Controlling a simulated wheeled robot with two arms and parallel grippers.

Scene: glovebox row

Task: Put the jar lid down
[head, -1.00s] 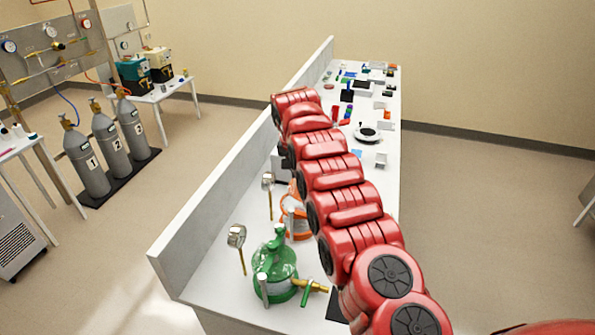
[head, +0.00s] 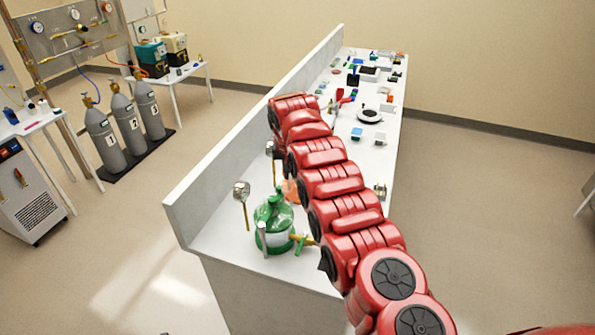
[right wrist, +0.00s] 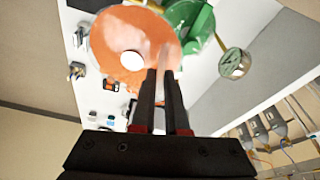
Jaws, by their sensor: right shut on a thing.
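My right gripper (right wrist: 163,75) is shut in the right wrist view, its two dark fingers close together. A thin pale orange sliver (right wrist: 165,57) shows at the fingertips; I take it for the jar lid, but its shape is mostly hidden. In the head view only a bit of this orange vessel (head: 290,191) shows beside my red right arm, which hides the right gripper. My left gripper is in neither view.
A green bottle (head: 273,222) with a brass valve stands at the bench's near end, with a gauge (head: 241,190) by it. The white bench (head: 219,229) has a raised back panel on its left. Small items and a round black-and-white device (head: 369,115) lie farther along.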

